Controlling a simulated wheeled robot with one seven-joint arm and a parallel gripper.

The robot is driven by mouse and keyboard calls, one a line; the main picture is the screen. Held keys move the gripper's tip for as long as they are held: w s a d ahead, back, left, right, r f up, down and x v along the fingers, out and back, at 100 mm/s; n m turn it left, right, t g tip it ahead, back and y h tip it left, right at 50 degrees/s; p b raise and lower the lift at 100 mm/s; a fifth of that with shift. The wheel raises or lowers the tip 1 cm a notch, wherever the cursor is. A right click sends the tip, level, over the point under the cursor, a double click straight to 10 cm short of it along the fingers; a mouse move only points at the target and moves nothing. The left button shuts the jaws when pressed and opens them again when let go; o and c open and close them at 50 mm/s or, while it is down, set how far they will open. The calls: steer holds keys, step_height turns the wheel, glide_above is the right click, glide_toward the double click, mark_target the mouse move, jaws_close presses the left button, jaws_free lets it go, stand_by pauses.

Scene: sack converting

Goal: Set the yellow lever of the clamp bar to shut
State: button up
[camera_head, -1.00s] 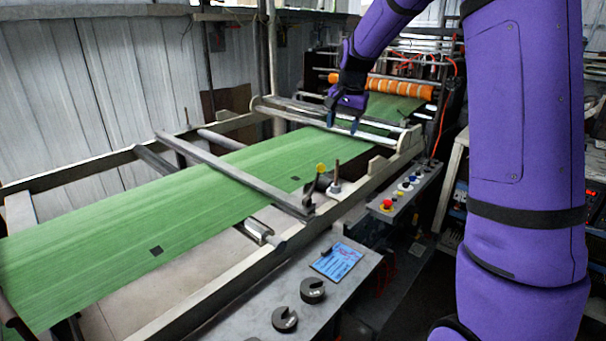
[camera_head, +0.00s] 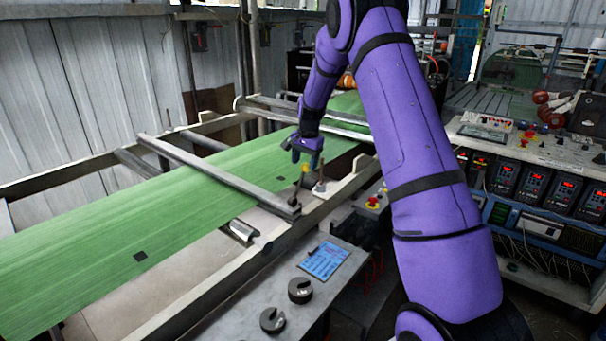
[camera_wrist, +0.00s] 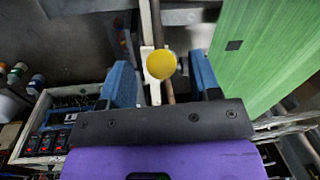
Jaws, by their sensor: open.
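The yellow lever knob (camera_wrist: 161,65) shows in the wrist view between the two blue fingers of my gripper (camera_wrist: 163,80), with a gap on either side of it. In the head view the lever (camera_head: 304,170) stands roughly upright at the near end of the clamp bar (camera_head: 220,175), which crosses the green web (camera_head: 170,225). My gripper (camera_head: 305,158) is open just above the lever, fingers pointing down. The fingers partly cover the lever's top, and contact cannot be told.
A metal post (camera_head: 320,180) stands close to the right of the lever. A red button (camera_head: 373,203) is on the control box farther right. A blue card (camera_head: 323,260) and two dark slotted weights (camera_head: 300,290) lie on the near bench.

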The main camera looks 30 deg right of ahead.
mark_target(304, 170)
steer(key=shift+w+a+f, duration=0.1)
steer(key=shift+w+f, duration=0.05)
steer(key=shift+f, duration=1.05)
steer(key=shift+w+f, duration=0.1)
steer(key=shift+f, duration=1.1)
jaws_close()
